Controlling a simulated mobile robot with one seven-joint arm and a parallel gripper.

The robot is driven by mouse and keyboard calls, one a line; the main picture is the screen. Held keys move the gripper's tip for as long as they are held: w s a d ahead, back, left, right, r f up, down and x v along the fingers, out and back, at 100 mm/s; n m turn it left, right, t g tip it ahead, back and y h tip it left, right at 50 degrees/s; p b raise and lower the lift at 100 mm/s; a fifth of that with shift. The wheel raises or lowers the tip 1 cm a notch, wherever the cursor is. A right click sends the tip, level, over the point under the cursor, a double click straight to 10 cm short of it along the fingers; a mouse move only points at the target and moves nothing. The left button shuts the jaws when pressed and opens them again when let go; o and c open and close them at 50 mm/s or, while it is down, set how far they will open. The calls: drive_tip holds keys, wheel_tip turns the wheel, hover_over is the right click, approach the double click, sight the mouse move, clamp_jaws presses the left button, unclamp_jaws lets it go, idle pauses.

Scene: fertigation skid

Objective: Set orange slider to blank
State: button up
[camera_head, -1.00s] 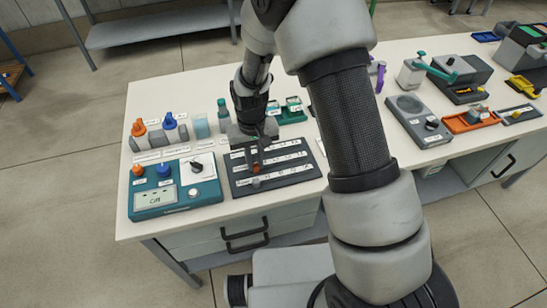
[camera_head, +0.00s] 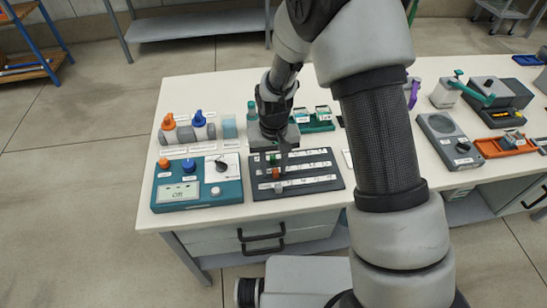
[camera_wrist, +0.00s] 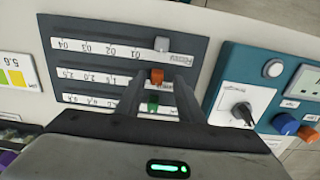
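The orange slider (camera_wrist: 157,76) is a small orange knob on the middle track of a dark panel (camera_wrist: 205,50). In the head view, the orange slider (camera_head: 276,174) is toward the left part of its track, partly behind my gripper (camera_head: 283,168). In the wrist view, my gripper (camera_wrist: 159,78) is open, with one finger on each side of the orange slider. I cannot tell whether either finger touches it. A grey slider (camera_wrist: 162,44) and a green slider (camera_wrist: 153,103) sit on the neighbouring tracks. The blank mark is too small to make out.
A teal control box (camera_head: 165,195) with a display and a black knob (camera_head: 221,165) stands left of the panel. Orange and blue-topped bottles (camera_head: 199,120) stand behind it. A grey device (camera_head: 448,140) and an orange tray (camera_head: 506,145) are to the right.

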wheel_tip(320, 180, up, 17)
drive_tip(key=p, duration=0.1)
drive_tip(key=shift+r, duration=0.2)
idle(0.5)
wheel_tip(320, 180, up, 8)
drive_tip(key=t+p, duration=0.1)
drive_tip(key=p, duration=0.2)
hover_over(274, 170)
drive_tip(key=s+d, duration=0.2)
drive_tip(key=d, duration=0.2)
drive_tip(key=s+d+r+m+t+p, duration=0.1)
drive_tip(key=s+d+r+t+p, duration=0.1)
drive_tip(key=s+d+r, duration=0.4)
drive_tip(key=s+d+r+m+t+p, duration=0.1)
drive_tip(key=s+d+r+t+p, duration=0.1)
drive_tip(key=s+d+r, duration=0.4)
drive_tip(key=s+r+p, duration=0.1)
drive_tip(key=s+r, duration=0.3)
drive_tip(key=shift+s+r+t, duration=0.15)
drive_tip(key=shift+s+t, duration=0.05)
drive_tip(key=shift+t, duration=0.1)
drive_tip(key=shift+d, duration=0.1)
